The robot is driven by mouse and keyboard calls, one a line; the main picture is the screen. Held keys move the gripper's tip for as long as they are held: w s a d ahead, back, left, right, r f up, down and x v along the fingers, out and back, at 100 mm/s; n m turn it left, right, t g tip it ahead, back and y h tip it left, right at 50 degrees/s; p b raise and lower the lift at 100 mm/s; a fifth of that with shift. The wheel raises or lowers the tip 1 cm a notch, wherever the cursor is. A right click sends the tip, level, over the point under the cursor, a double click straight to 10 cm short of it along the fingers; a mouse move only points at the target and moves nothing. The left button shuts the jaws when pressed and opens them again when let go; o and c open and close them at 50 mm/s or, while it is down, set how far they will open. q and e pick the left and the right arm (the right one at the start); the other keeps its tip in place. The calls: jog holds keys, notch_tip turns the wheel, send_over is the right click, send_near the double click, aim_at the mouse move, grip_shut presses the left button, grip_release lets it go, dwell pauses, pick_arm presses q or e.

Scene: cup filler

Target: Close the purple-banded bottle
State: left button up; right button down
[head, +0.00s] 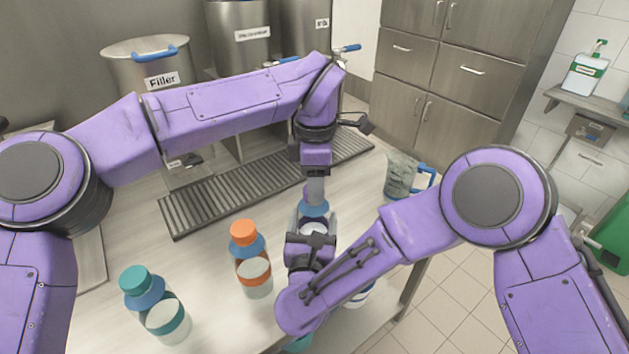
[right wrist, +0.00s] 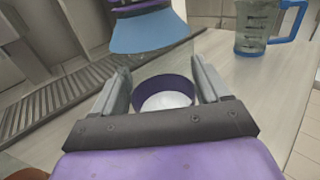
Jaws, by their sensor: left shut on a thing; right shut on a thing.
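The purple-banded bottle stands upright, its blue shoulder (head: 313,207) showing in the head view. In the right wrist view its purple band with a white label (right wrist: 165,95) lies between my right fingers, below the blue shoulder (right wrist: 146,32). My right gripper (head: 312,232) is shut on the bottle's body. My left gripper (head: 316,190) comes down from above and is shut at the bottle's top. A purple strip (right wrist: 140,9) above the shoulder looks like the cap in its grip. The fingers mostly hide it, so I cannot tell how tightly it sits.
An orange-capped bottle (head: 250,262) and a teal-capped bottle (head: 155,305) stand on the counter to the left. A jug with a blue handle (head: 402,177) stands to the right. Behind are a ribbed drip tray (head: 215,200) and the Filler pot (head: 140,65). My right forearm hides part of the front counter.

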pick_arm(q)
jog(key=shift+m, duration=0.5)
jog(key=o, duration=1.2)
jog(key=shift+r, duration=0.1)
notch_tip(320, 180, up, 12)
pick_arm(e)
grip_release()
